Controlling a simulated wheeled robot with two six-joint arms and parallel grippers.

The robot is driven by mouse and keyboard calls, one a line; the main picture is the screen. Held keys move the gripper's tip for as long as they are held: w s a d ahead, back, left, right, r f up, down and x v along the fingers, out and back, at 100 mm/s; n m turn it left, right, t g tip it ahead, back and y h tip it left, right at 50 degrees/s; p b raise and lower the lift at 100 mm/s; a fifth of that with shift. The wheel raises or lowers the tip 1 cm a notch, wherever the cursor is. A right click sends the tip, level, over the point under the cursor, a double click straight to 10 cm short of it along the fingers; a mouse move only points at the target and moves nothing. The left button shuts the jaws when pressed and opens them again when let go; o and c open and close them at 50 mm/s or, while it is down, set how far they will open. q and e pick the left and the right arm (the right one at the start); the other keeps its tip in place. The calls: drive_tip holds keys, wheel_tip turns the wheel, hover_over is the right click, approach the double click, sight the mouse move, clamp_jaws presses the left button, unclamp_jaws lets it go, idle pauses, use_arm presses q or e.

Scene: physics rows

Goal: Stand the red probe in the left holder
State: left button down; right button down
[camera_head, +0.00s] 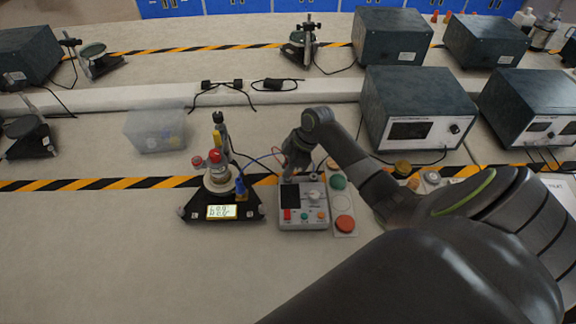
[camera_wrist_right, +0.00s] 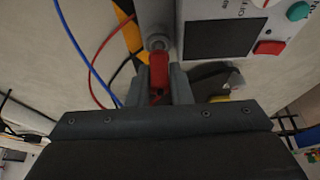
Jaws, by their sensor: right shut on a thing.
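My right gripper (camera_head: 296,165) is over the far left edge of a small grey meter box (camera_head: 303,219). In the right wrist view, its two fingers (camera_wrist_right: 160,88) are shut on the red probe (camera_wrist_right: 158,70). The probe's far end meets or overlaps a round grey holder (camera_wrist_right: 158,43) beside the meter's dark screen (camera_wrist_right: 220,40). I cannot tell whether the tip is inside it. In the head view the gripper hides the probe and this holder. Another small round fitting (camera_head: 313,177) shows at the box's far right edge. My left gripper is out of view.
A black three-cornered instrument (camera_head: 250,212) with a lit display stands left of the meter. A panel with green and red buttons (camera_head: 344,205) adjoins its right. Red and blue leads (camera_wrist_right: 88,62) run close by. A clear bin (camera_head: 153,132) is farther left. The front table is clear.

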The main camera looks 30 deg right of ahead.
drive_tip(key=shift+f+b, duration=0.5)
drive_tip(key=shift+f, duration=0.3)
idle(0.4)
drive_tip(key=c, duration=1)
unclamp_jaws()
drive_tip(key=shift+r, duration=0.1)
wheel_tip(320, 180, up, 8)
drive_tip(key=p, duration=0.7)
drive_tip(key=shift+f, duration=0.25)
drive_tip(key=shift+f, duration=0.15)
